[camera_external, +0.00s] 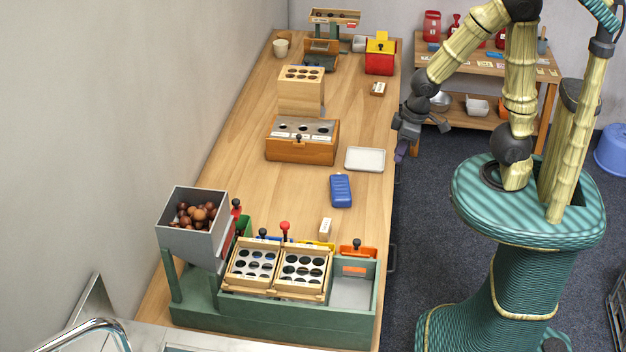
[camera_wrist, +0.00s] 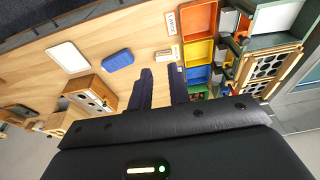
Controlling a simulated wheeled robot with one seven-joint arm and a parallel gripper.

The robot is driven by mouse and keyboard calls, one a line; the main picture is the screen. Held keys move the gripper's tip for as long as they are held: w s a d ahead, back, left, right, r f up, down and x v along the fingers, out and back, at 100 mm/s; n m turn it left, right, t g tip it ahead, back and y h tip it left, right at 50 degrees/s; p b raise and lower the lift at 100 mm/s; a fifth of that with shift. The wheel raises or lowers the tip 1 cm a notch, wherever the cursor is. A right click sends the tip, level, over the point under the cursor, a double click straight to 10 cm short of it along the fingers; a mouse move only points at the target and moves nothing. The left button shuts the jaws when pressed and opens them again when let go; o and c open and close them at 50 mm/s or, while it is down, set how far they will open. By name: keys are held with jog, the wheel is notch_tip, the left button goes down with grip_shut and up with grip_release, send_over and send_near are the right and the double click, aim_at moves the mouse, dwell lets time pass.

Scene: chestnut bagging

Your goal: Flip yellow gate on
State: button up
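A green bench unit (camera_external: 270,318) stands at the near end of the long table. A yellow part (camera_external: 320,245), probably the yellow gate, shows behind the right holed rack and is mostly hidden. A red-knobbed lever (camera_external: 284,227) stands near it; I cannot tell whether it belongs to the yellow part. In the wrist view, a yellow tray-like part (camera_wrist: 198,52) sits between orange and blue ones. My gripper (camera_external: 403,148) hangs beyond the table's right edge, well apart from the unit. Its fingers are spread and empty in the wrist view (camera_wrist: 162,88).
A grey hopper (camera_external: 193,242) of chestnuts stands at the unit's left. Two wooden racks (camera_external: 277,289) sit in front of the coloured parts. An orange part (camera_external: 357,254) has a black knob. A blue case (camera_external: 341,190) and white tray (camera_external: 365,160) lie on the table.

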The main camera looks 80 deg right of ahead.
jog(key=shift+w+a+f+m, duration=0.1)
jog(key=shift+w+m, duration=0.2)
jog(key=shift+w, duration=0.05)
grip_shut()
jog(key=w+a+f+m+g+y+b, duration=0.1)
jog(key=w+a+f+m, duration=0.2)
jog(key=w, duration=0.4)
jog(key=w+a+f+m+g+y+b, duration=0.1)
jog(key=w+a+f+m+y, duration=0.1)
jog(key=w+m, duration=0.5)
jog(key=w+a+f+m+g+y+b, duration=0.1)
jog(key=w+a+f+m, duration=0.3)
jog(key=w+f+m, duration=0.1)
jog(key=w+f, duration=0.1)
jog(key=w, duration=0.1)
jog(key=shift+w+a+f+m+y, duration=0.3)
jog(key=s+a+f+p, duration=0.1)
jog(key=a+f+p, duration=0.1)
jog(key=a+f, duration=0.4)
jog(key=shift+a+f, duration=0.25)
jog(key=shift+a, duration=0.15)
jog(key=shift+r, duration=0.1)
